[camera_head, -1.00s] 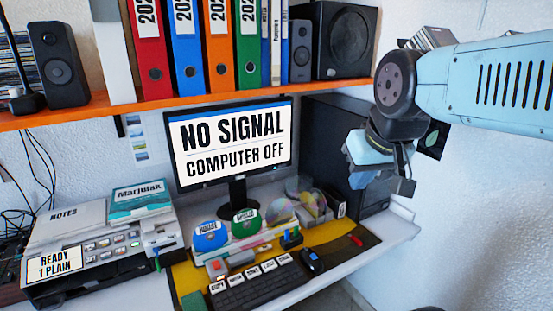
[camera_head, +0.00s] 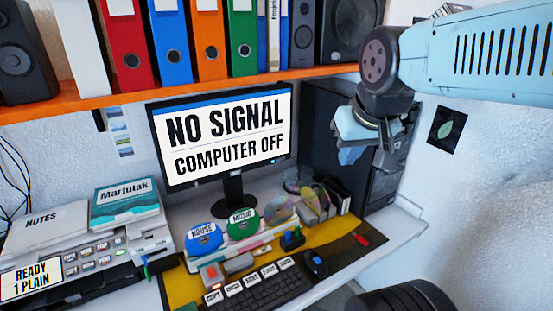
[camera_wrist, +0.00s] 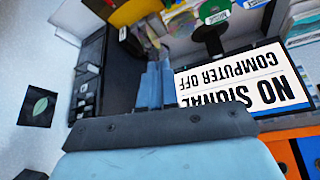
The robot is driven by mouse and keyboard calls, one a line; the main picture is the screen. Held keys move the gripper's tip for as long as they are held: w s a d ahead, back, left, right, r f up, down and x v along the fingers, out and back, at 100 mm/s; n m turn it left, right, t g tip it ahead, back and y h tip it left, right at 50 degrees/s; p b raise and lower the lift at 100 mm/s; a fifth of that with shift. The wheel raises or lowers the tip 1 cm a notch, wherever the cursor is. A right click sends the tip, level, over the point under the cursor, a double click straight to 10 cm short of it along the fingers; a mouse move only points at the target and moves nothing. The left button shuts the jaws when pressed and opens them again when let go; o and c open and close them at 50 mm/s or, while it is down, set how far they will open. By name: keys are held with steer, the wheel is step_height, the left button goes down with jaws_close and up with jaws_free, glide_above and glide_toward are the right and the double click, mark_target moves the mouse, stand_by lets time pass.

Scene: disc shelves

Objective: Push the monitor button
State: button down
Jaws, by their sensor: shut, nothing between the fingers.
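The monitor (camera_head: 226,140) stands on the desk, its screen reading "NO SIGNAL / COMPUTER OFF". A small light spot shows near the lower right of its bezel; I cannot tell for sure that it is the button. In the wrist view the monitor (camera_wrist: 240,83) appears upside down, to the right of my fingers. My gripper (camera_head: 352,156) is to the right of the monitor in the head view, in front of the black computer tower, apart from the monitor. In the wrist view my gripper's fingers (camera_wrist: 157,68) are together and empty.
The black computer tower (camera_head: 318,130) stands behind my gripper. An orange shelf (camera_head: 110,100) with binders runs above the monitor. Discs (camera_head: 204,238), a keyboard (camera_head: 262,290) and a mouse (camera_head: 315,264) lie in front. A printer (camera_head: 85,262) is at the left.

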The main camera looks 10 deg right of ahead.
mark_target(281, 159)
steer(key=w+d+f+m+t, duration=0.1)
steer(key=w+f, duration=0.2)
steer(key=w, duration=0.3)
steer(key=w+d+f+m+h, duration=0.1)
steer(key=w+f, duration=0.2)
steer(key=w, duration=0.4)
steer(key=w+d+f+m+t, duration=0.1)
steer(key=w+d+f, duration=0.15)
steer(key=w, duration=0.35)
steer(key=w+a+f+m+y, duration=0.1)
steer(key=w+f, duration=0.4)
steer(key=f, duration=0.3)
steer(key=w+a+f+t+y, duration=0.1)
steer(key=w+a+f+y, duration=0.1)
steer(key=w+f, duration=0.4)
step_height(281, 159, down, 2)
steer(key=shift+a+f+m, duration=0.1)
steer(key=shift+a+m, duration=0.1)
steer(key=shift+m, duration=0.2)
steer(key=shift+w, duration=0.1)
steer(key=w+a, duration=0.2)
steer(key=w, duration=0.6)
steer(key=shift+w+a, duration=0.15)
steer(key=shift+a, duration=0.2)
steer(key=shift+w, duration=0.15)
steer(key=shift+w+a, duration=0.15)
steer(key=shift+w, duration=0.05)
